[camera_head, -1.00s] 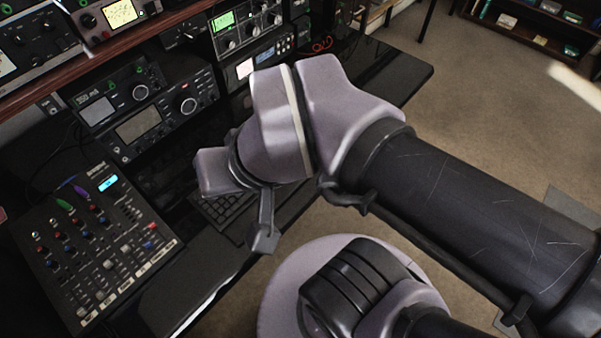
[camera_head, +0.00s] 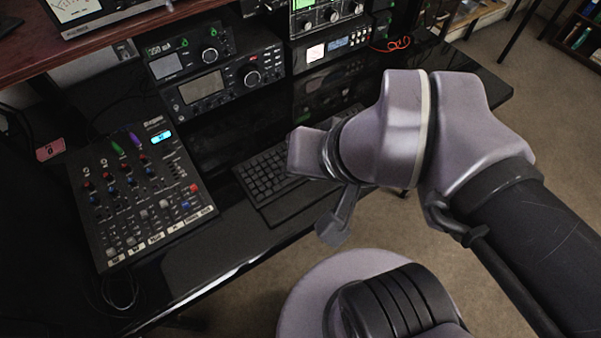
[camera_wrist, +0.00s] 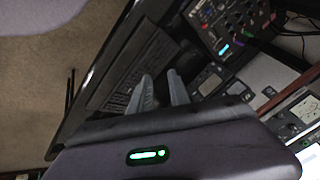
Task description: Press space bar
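A black keyboard (camera_head: 268,182) lies on the dark glossy desk, partly hidden by my arm. It also shows in the wrist view (camera_wrist: 146,65), tilted and dark. The space bar cannot be told apart from the other keys.
A mixer (camera_head: 140,195) with knobs sits left of the keyboard. The desk's front edge (camera_head: 215,280) runs near the keyboard.

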